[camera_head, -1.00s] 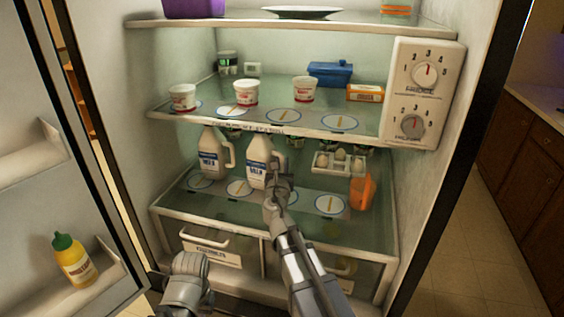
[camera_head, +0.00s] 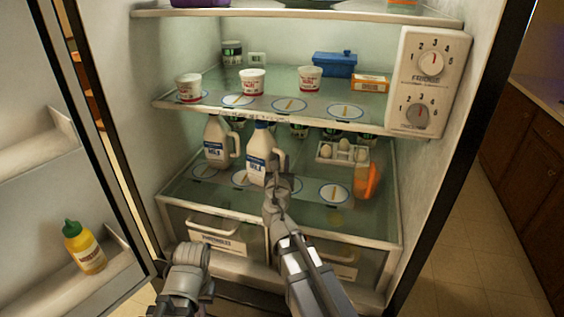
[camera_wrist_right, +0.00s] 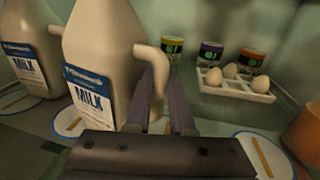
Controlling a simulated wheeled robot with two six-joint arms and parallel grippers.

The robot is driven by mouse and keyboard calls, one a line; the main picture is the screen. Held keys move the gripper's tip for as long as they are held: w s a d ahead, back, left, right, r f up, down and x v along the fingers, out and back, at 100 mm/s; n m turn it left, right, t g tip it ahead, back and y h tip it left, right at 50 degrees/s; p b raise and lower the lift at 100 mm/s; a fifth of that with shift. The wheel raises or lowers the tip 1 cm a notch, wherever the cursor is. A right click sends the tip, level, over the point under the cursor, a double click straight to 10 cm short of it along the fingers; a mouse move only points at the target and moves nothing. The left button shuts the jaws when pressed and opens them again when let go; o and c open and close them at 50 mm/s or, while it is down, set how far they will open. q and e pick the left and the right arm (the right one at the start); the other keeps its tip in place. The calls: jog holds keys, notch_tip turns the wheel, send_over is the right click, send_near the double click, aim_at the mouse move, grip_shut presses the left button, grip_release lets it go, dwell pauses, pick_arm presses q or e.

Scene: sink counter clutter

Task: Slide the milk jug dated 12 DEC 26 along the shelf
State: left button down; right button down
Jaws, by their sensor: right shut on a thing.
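Two white milk jugs stand on the lower fridge shelf (camera_head: 225,207). My right gripper (camera_head: 277,177) is shut on the handle of the right-hand jug (camera_head: 257,166). In the right wrist view the fingers (camera_wrist_right: 164,98) are on either side of that handle, and the jug (camera_wrist_right: 105,45) stands upright with a blue MILK label. The other jug (camera_head: 215,150) stands to its left, apart, and also shows in the wrist view (camera_wrist_right: 25,35). No date is legible on either jug. My left arm shows at lower left, but I cannot make out its gripper fingers.
Round markers with yellow bars lie along the shelf front; the rightmost (camera_head: 335,193) is bare. An egg tray (camera_head: 341,153) and an orange jug (camera_head: 368,181) stand to the right, with small jars behind. The upper shelf edge (camera_head: 270,119) overhangs the jugs.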

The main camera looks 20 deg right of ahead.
jog(key=shift+s+a, duration=0.55)
jog(key=shift+s, duration=0.1)
pick_arm(q)
jog(key=shift+s+a, duration=0.1)
jog(key=shift+a, duration=0.2)
pick_arm(e)
jog(key=c, duration=0.7)
grip_release()
